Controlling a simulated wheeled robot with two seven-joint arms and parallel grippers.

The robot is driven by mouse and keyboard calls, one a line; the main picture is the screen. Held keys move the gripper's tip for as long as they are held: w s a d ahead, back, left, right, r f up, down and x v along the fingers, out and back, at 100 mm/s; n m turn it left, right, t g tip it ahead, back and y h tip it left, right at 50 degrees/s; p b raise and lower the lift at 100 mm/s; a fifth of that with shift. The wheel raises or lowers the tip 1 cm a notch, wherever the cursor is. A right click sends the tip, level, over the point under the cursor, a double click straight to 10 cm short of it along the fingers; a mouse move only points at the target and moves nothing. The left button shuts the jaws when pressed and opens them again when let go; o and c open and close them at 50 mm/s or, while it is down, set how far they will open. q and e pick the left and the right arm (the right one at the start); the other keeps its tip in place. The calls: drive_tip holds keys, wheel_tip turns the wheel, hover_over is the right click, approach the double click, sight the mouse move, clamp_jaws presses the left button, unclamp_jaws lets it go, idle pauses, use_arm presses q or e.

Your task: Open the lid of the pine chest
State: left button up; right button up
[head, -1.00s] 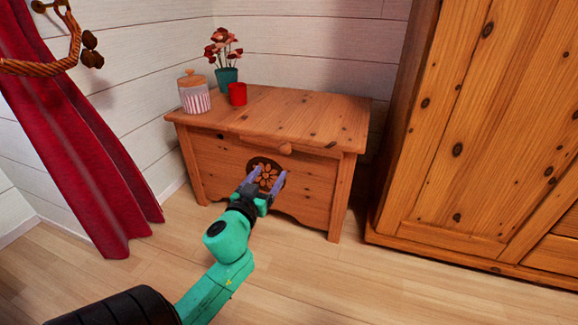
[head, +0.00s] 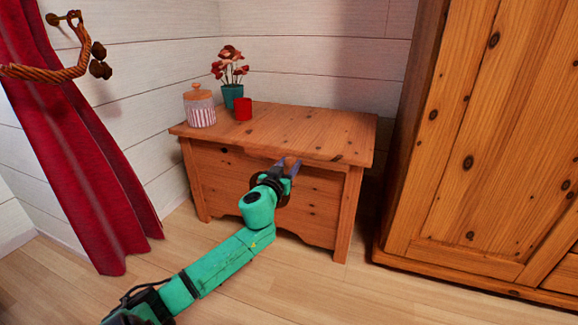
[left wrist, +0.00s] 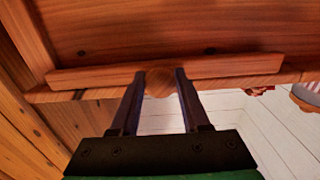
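The pine chest (head: 220,180) stands against the wall in the head view, its lid (head: 310,125) down. A round wooden knob (head: 290,160) sits at the middle of the lid's front edge. My left gripper (head: 286,167) is at this knob, with one finger on each side. In the left wrist view, the knob (left wrist: 160,82) sits between the fingertips of my left gripper (left wrist: 160,75), with what looks like a narrow gap at each side. The gripper and arm hide the carved flower on the chest front. My right gripper is not in view.
On the lid stand a striped jar (head: 200,108) with a wooden top, a red cup (head: 243,108) and a teal pot of flowers (head: 232,95). A pine wardrobe (head: 450,150) is close on the right; a red curtain (head: 75,150) hangs left.

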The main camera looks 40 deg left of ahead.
use_arm(q)
clamp_jaws()
idle(1.1)
